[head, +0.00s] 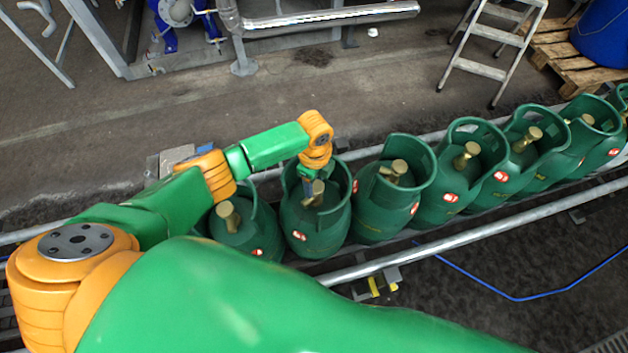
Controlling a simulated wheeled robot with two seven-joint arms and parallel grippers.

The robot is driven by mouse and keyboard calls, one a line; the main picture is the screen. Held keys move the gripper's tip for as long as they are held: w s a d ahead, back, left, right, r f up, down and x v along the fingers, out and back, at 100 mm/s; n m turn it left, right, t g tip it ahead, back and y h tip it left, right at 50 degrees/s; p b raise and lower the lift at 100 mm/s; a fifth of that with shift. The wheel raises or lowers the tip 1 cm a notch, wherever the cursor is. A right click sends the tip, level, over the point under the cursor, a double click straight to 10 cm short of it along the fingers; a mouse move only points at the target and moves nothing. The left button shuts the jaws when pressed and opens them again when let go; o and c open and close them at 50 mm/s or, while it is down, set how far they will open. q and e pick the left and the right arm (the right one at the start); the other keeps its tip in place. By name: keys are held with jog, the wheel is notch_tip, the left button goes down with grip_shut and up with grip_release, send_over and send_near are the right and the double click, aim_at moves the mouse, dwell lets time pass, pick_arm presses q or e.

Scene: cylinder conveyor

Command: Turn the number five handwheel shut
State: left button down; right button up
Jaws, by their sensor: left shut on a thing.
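A row of green gas cylinders stands on the conveyor, each with a brass valve and handwheel inside a green collar. My left gripper (310,188) reaches down into the collar of the second visible cylinder from the left (315,228). It is shut on that cylinder's brass handwheel (318,188), which it partly covers. I cannot read a number on the cylinder, so I cannot tell from the picture which one is number five. My right gripper is not in view.
A cylinder (245,235) stands to the left, partly behind my arm, and another (392,205) to the right. A metal rail (460,235) runs along the near side. A stepladder (483,70), a pallet (570,68) and a blue drum (603,32) stand behind.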

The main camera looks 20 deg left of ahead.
aim_at(315, 186)
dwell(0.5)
pick_arm(q)
jog(key=shift+c, duration=1.4)
grip_release()
jog(key=shift+d, duration=0.1)
notch_tip(315, 186, up, 7)
jog(key=shift+r, duration=0.1)
